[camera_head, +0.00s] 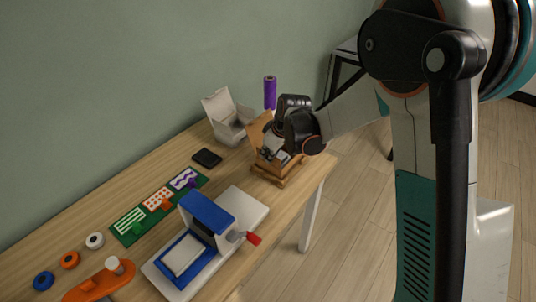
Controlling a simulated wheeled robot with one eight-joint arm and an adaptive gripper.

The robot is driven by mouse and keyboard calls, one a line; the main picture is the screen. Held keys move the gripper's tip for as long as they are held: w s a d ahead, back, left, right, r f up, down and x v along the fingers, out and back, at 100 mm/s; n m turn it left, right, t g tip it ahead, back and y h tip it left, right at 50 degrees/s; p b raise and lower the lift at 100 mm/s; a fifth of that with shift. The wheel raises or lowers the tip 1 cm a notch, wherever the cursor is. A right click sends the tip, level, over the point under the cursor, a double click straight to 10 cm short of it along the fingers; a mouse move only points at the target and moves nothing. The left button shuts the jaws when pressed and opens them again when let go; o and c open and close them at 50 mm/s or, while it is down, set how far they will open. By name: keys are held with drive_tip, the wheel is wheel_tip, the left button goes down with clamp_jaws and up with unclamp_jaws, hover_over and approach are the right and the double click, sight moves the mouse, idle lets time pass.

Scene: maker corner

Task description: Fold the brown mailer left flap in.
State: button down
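The brown mailer (258,131) is a small open cardboard box near the far right end of the table. One brown panel stands up at its left-back side. Its lower front shows below my gripper, near the table edge. My gripper (268,154) is at the end of my arm, reaching in from the right, with its dark fingers over the mailer's opening. The gripper and wrist hide much of the box's inside and its right side. I cannot tell whether the fingers touch a flap or how far apart they are.
A white open box (229,122) and a purple cylinder (270,92) stand behind the mailer. A dark flat item (207,158) lies to its left. A blue-and-white press (207,218) with a red-tipped handle, a green card strip (127,237) and several spools occupy the nearer table.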

sight(264, 161)
drive_tip(key=shift+w+d, duration=0.1)
drive_tip(key=g+y, duration=0.1)
drive_tip(key=w+g+y, duration=0.1)
drive_tip(key=d+m+g+y, duration=0.1)
drive_tip(key=shift+w+f+g, duration=0.2)
drive_tip(key=shift+w+g, duration=0.05)
drive_tip(key=shift+g, duration=0.05)
drive_tip(key=shift+w+d+f+m+g+y+b, duration=0.2)
drive_tip(key=shift+g+y+b, duration=0.1)
drive_tip(key=shift+g+y, duration=0.25)
drive_tip(key=shift+w+d+f+m+g+y+b, duration=0.15)
drive_tip(key=shift+w+d+m+g+y+b, duration=0.1)
drive_tip(key=shift+g+y, duration=0.25)
drive_tip(key=shift+w+d+f+m+g+y+b, duration=0.15)
drive_tip(key=shift+g+y+b, duration=0.1)
drive_tip(key=shift+g+y, duration=0.25)
drive_tip(key=shift+w+a+f+m+g+y+b, duration=0.15)
drive_tip(key=shift+g+y+b, duration=0.15)
drive_tip(key=shift+g, duration=0.25)
drive_tip(key=shift+s+d, duration=0.1)
drive_tip(key=shift+d, duration=0.05)
drive_tip(key=c, duration=1.9)
unclamp_jaws()
